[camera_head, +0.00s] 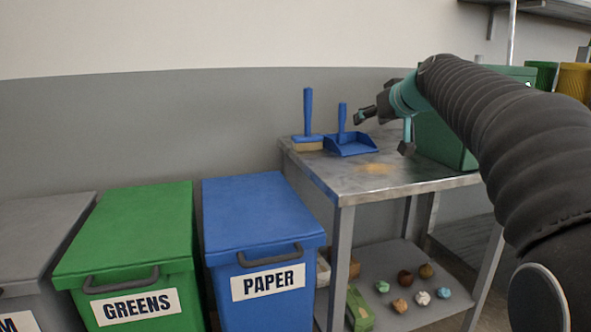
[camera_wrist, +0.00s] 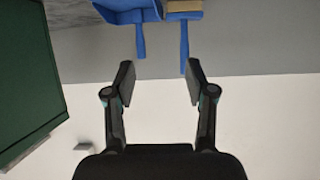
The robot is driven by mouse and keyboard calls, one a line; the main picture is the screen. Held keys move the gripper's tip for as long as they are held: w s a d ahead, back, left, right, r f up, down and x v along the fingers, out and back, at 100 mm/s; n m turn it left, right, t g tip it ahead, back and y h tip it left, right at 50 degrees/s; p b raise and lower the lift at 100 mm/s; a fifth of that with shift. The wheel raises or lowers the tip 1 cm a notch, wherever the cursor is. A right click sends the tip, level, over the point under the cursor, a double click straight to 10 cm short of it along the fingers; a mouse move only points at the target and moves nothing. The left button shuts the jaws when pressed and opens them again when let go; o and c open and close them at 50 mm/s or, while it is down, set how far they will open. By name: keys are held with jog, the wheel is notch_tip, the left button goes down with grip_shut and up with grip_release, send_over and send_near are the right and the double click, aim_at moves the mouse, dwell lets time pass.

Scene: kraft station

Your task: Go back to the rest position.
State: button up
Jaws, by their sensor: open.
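My gripper (camera_head: 385,131) is at the end of my dark ribbed arm, above the metal table (camera_head: 400,183) at the right. In the wrist view my gripper (camera_wrist: 159,83) is open, with nothing between its fingers. A blue dustpan (camera_head: 350,144) and a blue hand brush (camera_head: 308,135) with pale bristles stand at the table's back left, handles up. In the wrist view the dustpan (camera_wrist: 126,8) and the brush (camera_wrist: 184,8) are at the top, upside down. The gripper is apart from both. A tan patch (camera_head: 377,168) lies on the tabletop.
A green box (camera_head: 443,138) stands on the table, partly behind my arm. A blue PAPER bin (camera_head: 260,220), a green GREENS bin (camera_head: 135,235) and a grey bin (camera_head: 40,240) line the left. The lower shelf (camera_head: 385,312) holds several small lumps. The table's front is clear.

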jog(key=s+f+m+g+h+p, duration=0.1)
jog(key=s+f+g, duration=0.1)
jog(key=s+f, duration=0.7)
jog(key=s+a+f+m+g+h+p, duration=0.1)
jog(key=s+f+g, duration=0.1)
jog(key=s+f, duration=0.7)
jog(key=s+f+m+g+h+p, duration=0.1)
jog(key=s+f, duration=0.8)
jog(key=s, duration=1.1)
jog(key=shift+s+a+g+h, duration=0.35)
jog(key=shift+s+g+h, duration=0.05)
jog(key=shift+g, duration=0.4)
